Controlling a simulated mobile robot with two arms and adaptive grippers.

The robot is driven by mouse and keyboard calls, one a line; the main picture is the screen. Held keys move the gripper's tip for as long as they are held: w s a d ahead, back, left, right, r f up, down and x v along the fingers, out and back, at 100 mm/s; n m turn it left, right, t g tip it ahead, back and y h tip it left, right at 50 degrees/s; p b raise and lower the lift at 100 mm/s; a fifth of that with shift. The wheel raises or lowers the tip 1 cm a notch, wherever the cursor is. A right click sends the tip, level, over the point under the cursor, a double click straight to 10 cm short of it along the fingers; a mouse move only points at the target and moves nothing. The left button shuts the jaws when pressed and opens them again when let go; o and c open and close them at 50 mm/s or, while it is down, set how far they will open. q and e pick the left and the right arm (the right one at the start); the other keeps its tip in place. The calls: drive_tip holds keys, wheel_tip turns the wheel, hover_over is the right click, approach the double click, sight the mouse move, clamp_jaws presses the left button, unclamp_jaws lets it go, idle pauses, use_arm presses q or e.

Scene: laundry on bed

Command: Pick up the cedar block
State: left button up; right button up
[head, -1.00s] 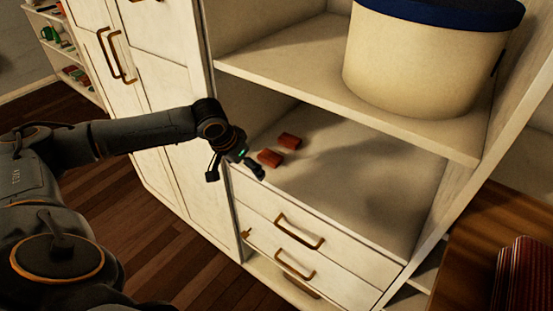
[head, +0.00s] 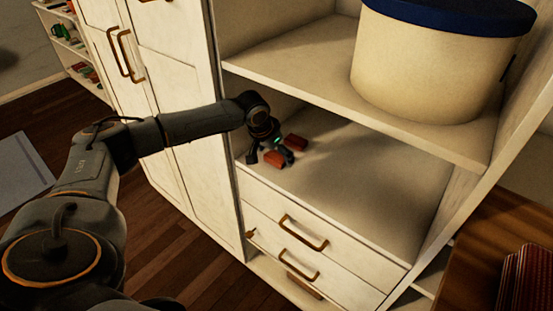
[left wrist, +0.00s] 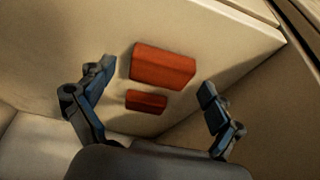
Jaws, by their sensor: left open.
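Two reddish-brown blocks lie on the shelf above the drawers; I cannot tell whether one or both are cedar. In the head view one block (head: 295,142) is farther back and the other block (head: 274,158) is nearer the shelf's front edge. My left gripper (head: 270,156) is open at the blocks and partly covers them. In the left wrist view a larger-looking block (left wrist: 163,66) and a smaller-looking block (left wrist: 146,100) show between the spread fingers of the gripper (left wrist: 157,78). The fingers hold nothing. My right gripper is not in view.
The shelf (head: 375,185) is bare to the right of the blocks. An upper shelf (head: 310,85) hangs over it, bearing a cream round box (head: 425,65) with a blue lid. Drawers with brass handles (head: 303,232) are below. A cupboard door (head: 180,90) stands at left.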

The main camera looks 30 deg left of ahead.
use_arm(q)
drive_tip(key=c, duration=1)
drive_tip(key=shift+r, duration=0.1)
